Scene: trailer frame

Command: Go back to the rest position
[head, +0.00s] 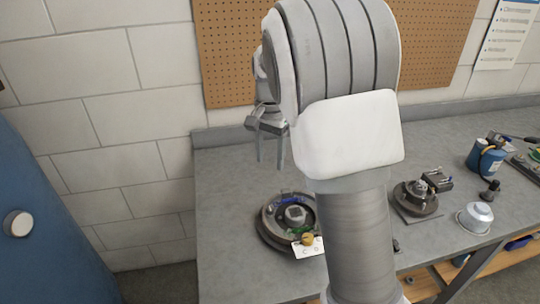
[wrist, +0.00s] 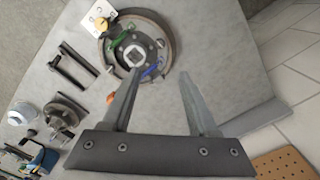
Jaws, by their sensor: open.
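My gripper (head: 270,163) hangs over the left end of the grey workbench in the head view, fingers pointing down. In the wrist view its two fingers (wrist: 160,74) stand apart with nothing between them. Below it, a round dark drum assembly (head: 268,230) lies on the bench, with blue and green parts and a square hub inside. It also shows in the wrist view (wrist: 172,38), beyond the fingertips. The gripper looks clear of it. A white tag (head: 308,248) with a yellow-brown knob (head: 307,239) is at the drum's front edge.
Right of my arm are a dark mechanical unit (head: 415,197), a silver cup-shaped part (head: 475,217) and a blue canister (head: 486,158). A tiled wall and pegboard (head: 440,40) stand behind the bench (head: 235,190). A blue door (head: 40,215) is at left.

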